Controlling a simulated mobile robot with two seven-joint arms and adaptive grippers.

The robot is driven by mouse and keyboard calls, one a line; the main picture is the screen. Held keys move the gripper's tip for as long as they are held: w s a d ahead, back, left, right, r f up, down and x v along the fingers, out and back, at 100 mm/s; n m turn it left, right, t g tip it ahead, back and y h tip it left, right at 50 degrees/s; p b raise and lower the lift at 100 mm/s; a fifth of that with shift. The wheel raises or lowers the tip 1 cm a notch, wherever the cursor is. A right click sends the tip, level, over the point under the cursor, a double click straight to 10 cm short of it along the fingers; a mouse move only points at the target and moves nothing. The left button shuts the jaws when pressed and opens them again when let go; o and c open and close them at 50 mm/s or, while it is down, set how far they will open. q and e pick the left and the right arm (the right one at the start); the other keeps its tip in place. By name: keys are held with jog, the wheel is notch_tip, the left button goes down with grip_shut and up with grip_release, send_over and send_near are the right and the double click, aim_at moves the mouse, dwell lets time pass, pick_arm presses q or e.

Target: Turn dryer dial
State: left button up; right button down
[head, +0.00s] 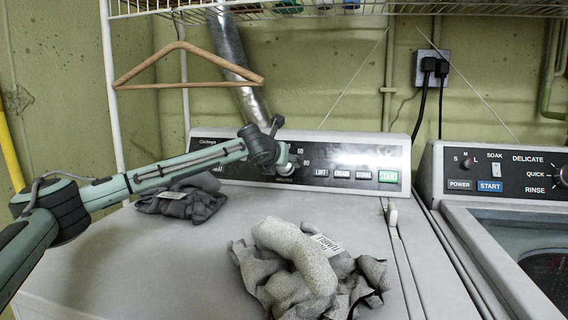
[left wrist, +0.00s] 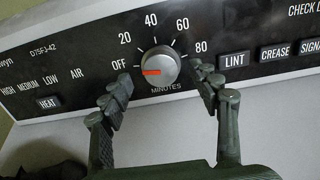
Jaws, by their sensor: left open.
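The dryer dial (left wrist: 160,66) is a round grey knob on the black control panel, ringed by OFF, 20, 40, 60 and 80. Its red mark is on the left side, toward OFF. In the head view the dial (head: 294,163) is partly hidden behind my left gripper (head: 284,153). In the left wrist view the left gripper (left wrist: 165,90) is open, one finger on each side of the dial with gaps between. The fingertips sit a little below the dial's middle in the picture. My right gripper is not in view.
Grey cloths (head: 182,200) and a speckled cloth bundle (head: 300,270) lie on the dryer top (head: 130,265). A washer (head: 500,190) stands at the right. A wooden hanger (head: 185,65) hangs from a wire shelf (head: 300,8), near a silver duct (head: 235,60).

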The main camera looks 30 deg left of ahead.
pick_arm(q)
jog(key=x, duration=0.2)
jog(key=shift+w+f, duration=0.15)
jog(key=shift+w, duration=0.25)
jog(key=shift+c, duration=0.9)
jog(key=c, duration=1)
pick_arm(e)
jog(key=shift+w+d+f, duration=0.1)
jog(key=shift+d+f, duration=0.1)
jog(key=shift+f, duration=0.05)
